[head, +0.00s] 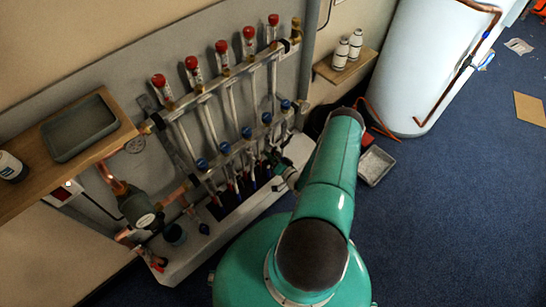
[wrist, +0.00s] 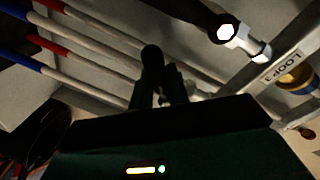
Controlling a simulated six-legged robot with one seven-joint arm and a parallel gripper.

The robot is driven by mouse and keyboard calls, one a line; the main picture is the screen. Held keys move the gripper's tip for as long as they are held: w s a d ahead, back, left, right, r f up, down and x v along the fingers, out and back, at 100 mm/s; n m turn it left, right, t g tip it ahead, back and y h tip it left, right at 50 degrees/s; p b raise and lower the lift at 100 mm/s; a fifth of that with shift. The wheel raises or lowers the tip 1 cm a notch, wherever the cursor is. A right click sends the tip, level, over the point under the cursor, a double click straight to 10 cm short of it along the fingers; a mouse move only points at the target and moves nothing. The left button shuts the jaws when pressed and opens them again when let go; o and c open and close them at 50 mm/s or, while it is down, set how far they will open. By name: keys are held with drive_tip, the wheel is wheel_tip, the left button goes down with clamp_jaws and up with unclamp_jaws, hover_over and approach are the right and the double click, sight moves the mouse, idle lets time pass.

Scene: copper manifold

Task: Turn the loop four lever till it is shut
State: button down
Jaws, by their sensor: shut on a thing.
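The copper manifold stands against the wall in the head view, with an upper rail (head: 225,82) and a lower rail (head: 232,150). My gripper (head: 275,163) reaches the lower rail's right part from the right. In the wrist view my gripper (wrist: 161,65) has its dark fingers close together, shut on the loop four lever; the lever itself is mostly hidden by the fingers and shadow. A dark handle with a bright hex nut (wrist: 227,33) lies right of the fingers. A rail label (wrist: 282,66) reads LOOP and what looks like 3. How far the lever is turned cannot be told.
Several red-capped flow meters (head: 221,47) line the upper rail. Pipes with red and blue sleeves (wrist: 75,50) run close to the fingers. A pump (head: 140,208) is at left, below a wooden shelf (head: 95,150). A white tank (head: 425,60) stands right; blue floor there is mostly clear.

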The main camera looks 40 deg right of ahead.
drive_tip(key=m, duration=0.1)
drive_tip(key=r+m, duration=0.1)
drive_tip(key=m, duration=0.1)
drive_tip(key=shift+a+y, duration=0.3)
drive_tip(key=shift+a+r+m+y, duration=0.1)
drive_tip(key=shift+r+m+y, duration=0.2)
drive_tip(key=shift+m, duration=0.7)
drive_tip(key=shift+a+r+m+y, duration=0.1)
drive_tip(key=shift+r+m, duration=0.3)
drive_tip(key=shift+m, duration=0.6)
drive_tip(key=shift+r, duration=0.1)
drive_tip(key=c, duration=1.4)
unclamp_jaws()
drive_tip(key=shift+s+r, duration=0.1)
drive_tip(key=shift+d, duration=0.1)
drive_tip(key=shift+s, duration=0.1)
drive_tip(key=s+r, duration=0.1)
drive_tip(key=s, duration=1.2)
drive_tip(key=shift+s+d+r, duration=0.2)
drive_tip(key=shift+d+r, duration=0.05)
drive_tip(key=shift+r, duration=0.1)
